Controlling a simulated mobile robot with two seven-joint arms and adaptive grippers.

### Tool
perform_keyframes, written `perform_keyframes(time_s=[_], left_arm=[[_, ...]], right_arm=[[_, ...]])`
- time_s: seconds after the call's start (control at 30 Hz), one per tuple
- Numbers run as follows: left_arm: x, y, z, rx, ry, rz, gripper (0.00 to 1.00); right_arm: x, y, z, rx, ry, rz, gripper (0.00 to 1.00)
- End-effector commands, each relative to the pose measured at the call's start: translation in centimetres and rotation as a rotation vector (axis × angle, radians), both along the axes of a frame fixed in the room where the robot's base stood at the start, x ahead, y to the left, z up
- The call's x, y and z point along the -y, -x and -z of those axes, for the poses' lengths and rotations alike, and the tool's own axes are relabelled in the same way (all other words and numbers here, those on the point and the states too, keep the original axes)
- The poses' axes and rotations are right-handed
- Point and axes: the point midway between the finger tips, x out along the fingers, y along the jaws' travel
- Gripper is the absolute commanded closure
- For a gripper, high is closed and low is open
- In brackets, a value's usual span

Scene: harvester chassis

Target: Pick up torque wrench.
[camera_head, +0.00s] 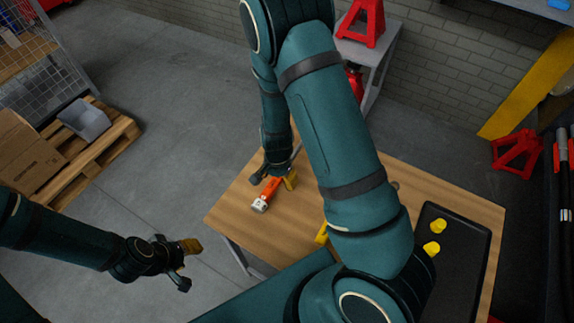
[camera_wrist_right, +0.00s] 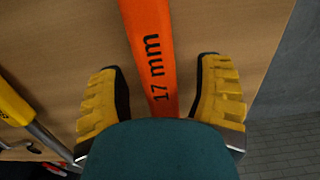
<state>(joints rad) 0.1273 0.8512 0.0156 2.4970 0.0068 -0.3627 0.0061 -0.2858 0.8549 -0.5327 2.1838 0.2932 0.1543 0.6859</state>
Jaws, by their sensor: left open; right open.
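An orange tool marked "17 mm" (camera_wrist_right: 150,60), which I take to be the torque wrench, lies on the wooden table. In the head view its orange body and silver end (camera_head: 261,205) show near the table's left edge. My right gripper (camera_head: 275,179) is over it. In the right wrist view the yellow-padded fingers (camera_wrist_right: 160,98) are open on either side of the orange body, with a gap on both sides. My arm hides part of the tool. My left gripper (camera_head: 187,264) is open and empty, off the table to the left.
A yellow-handled tool with a metal shaft (camera_wrist_right: 14,104) lies beside the orange one. A black tray (camera_head: 455,262) with yellow pieces (camera_head: 438,226) sits on the table's right side. A wooden pallet (camera_head: 110,150) stands on the floor at left. My right arm hides the table's middle.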

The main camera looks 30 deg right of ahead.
Motion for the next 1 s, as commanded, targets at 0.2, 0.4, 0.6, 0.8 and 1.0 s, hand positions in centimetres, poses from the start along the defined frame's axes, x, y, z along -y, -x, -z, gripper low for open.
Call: perform_keyframes(time_s=[0.2, 0.4, 0.6, 0.8, 1.0], left_arm=[[0.0, 0.0, 0.0, 0.000, 0.000, 0.000, 0.56], [0.0, 0.0, 0.0, 0.001, 0.000, 0.000, 0.56], [0.0, 0.0, 0.0, 0.001, 0.000, 0.000, 0.56], [0.0, -0.1, -0.4, 0.002, 0.000, -0.002, 0.56], [-0.1, -0.5, -1.5, 0.011, -0.002, -0.008, 0.56]], right_arm=[[0.0, 0.0, -0.1, 0.000, 0.000, 0.000, 0.89], [0.0, 0.0, 0.0, -0.001, 0.000, 0.000, 1.00], [0.0, 0.0, 0.0, 0.000, 0.000, -0.001, 1.00], [0.0, 0.0, -1.3, 0.000, 0.001, -0.001, 1.00], [-0.1, -0.1, -5.0, 0.004, 0.000, -0.002, 1.00]])
